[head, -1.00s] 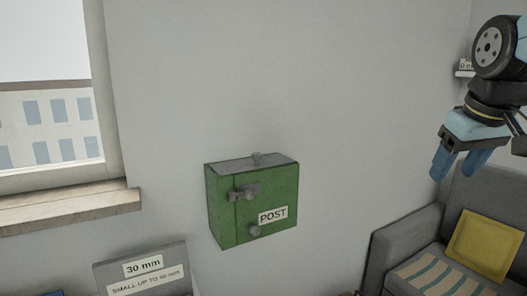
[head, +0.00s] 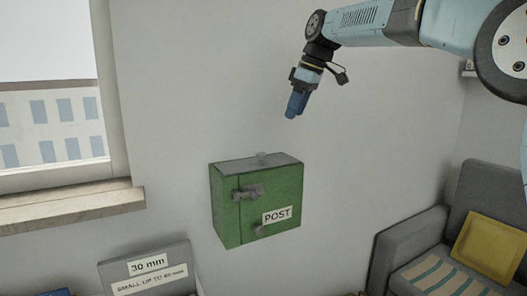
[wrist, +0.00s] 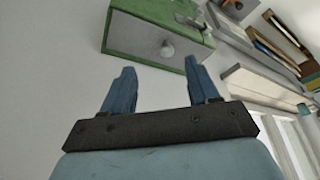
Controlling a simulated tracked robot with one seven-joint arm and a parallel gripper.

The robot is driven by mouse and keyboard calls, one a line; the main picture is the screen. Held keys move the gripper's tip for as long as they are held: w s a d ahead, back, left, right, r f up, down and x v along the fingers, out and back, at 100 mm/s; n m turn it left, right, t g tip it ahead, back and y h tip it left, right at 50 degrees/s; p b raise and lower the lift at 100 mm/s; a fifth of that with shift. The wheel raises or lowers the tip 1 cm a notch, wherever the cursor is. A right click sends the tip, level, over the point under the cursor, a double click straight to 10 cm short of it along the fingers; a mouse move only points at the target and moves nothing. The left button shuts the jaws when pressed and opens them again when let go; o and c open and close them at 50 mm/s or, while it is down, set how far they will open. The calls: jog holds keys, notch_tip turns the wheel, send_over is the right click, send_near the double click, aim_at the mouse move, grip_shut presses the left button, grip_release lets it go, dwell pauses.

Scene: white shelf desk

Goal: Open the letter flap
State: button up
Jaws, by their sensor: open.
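A green post box (head: 258,205) with a POST label is on the wall in the middle of the head view. A grey latch (head: 248,192) and a lower round knob (head: 258,229) show on the front. My gripper (head: 291,115) is above the box, slightly right of the flap knob, pointing down and apart from it.
A window with a wooden sill (head: 70,208) is at the left. A grey box with a 30 mm sign (head: 148,264) stands at the lower left. A grey sofa with a yellow cushion (head: 487,245) is at the lower right. The wall around the box is clear.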

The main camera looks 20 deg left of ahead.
aim_at(262, 154)
jog(key=shift+n+g, duration=0.4)
jog(key=shift+n, duration=0.4)
jog(key=a+f, duration=0.3)
jog(key=f, duration=0.1)
jog(key=a+f, duration=0.3)
jog(key=f, duration=0.2)
jog(key=a+f, duration=0.4)
jog(key=shift+f, duration=0.2)
grip_shut()
